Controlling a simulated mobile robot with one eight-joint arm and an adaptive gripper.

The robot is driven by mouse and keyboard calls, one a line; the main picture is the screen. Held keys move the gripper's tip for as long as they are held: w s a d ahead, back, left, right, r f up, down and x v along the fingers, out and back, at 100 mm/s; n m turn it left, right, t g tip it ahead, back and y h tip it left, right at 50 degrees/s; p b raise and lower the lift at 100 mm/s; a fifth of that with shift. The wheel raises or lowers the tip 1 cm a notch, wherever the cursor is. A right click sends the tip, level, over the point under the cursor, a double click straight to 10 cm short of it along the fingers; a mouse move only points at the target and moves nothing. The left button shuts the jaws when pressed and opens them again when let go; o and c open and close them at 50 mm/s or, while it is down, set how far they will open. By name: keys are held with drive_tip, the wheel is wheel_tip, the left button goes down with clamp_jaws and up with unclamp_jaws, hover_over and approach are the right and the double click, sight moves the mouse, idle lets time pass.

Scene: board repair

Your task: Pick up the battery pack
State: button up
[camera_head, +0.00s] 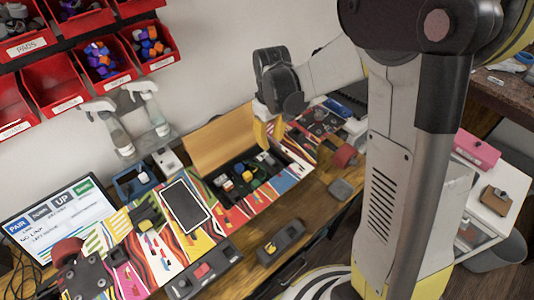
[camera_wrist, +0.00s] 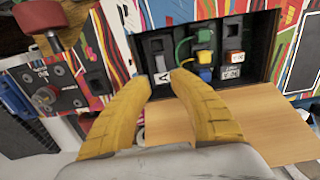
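An open compartment (camera_head: 228,196) in the colourful board holds several small parts and a green cable. In the wrist view, a dark block with a white label marked "A" (camera_wrist: 160,56) stands in the compartment (camera_wrist: 262,40), just beyond my fingertips. It may be the battery pack, but I cannot tell for sure. My gripper (camera_wrist: 162,82) has two yellow fingers apart, with nothing between them. In the head view, my gripper (camera_head: 270,138) is at the compartment's back right, by the raised wooden lid.
The wooden lid (camera_head: 215,142) stands open behind the compartment; it also lies under my fingers in the wrist view (camera_wrist: 255,130). A red knob (camera_head: 345,155) sticks up to the right. Red bins (camera_head: 55,82) hang on the wall.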

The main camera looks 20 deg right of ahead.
sight(270, 160)
wheel_tip(270, 160, down, 4)
drive_tip(key=shift+a+b, duration=0.1)
drive_tip(key=shift+b, duration=0.55)
wheel_tip(270, 160, down, 6)
drive_tip(key=b, duration=0.3)
drive_tip(key=shift+s+r, duration=0.1)
drive_tip(key=shift+r, duration=0.25)
clamp_jaws()
